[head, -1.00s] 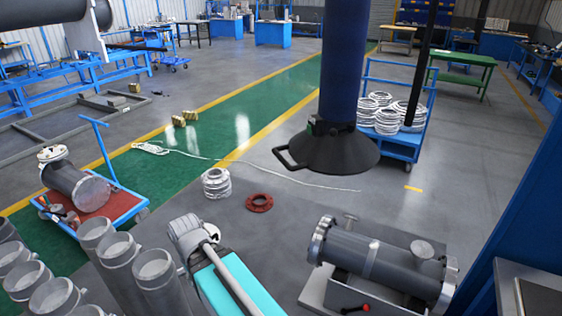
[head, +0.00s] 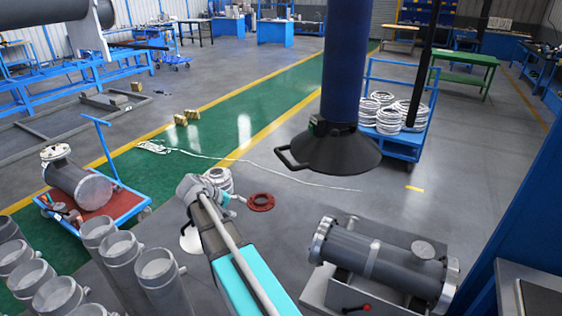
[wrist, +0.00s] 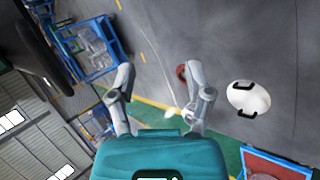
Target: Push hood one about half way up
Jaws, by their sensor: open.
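The black cone-shaped hood (head: 335,155) hangs under a thick blue duct in the head view, with a loop handle (head: 291,158) on its left side. I take it to be hood one, though no label is readable. In the wrist view a dark hood-like shape (wrist: 38,45) fills the upper left, partly cut off. My gripper (wrist: 158,70) is open and empty, its two grey fingers spread apart. In the head view my arm's end is left of the hood and apart from it; its fingers are too small to make out.
A grey flanged cylinder (head: 385,262) sits at the lower right. A white disc (head: 190,240) is partly hidden by my arm; a red ring (head: 261,202) lies on the floor. A blue cart (head: 402,140) with ring stacks stands behind the hood. Upright pipes (head: 160,280) stand lower left.

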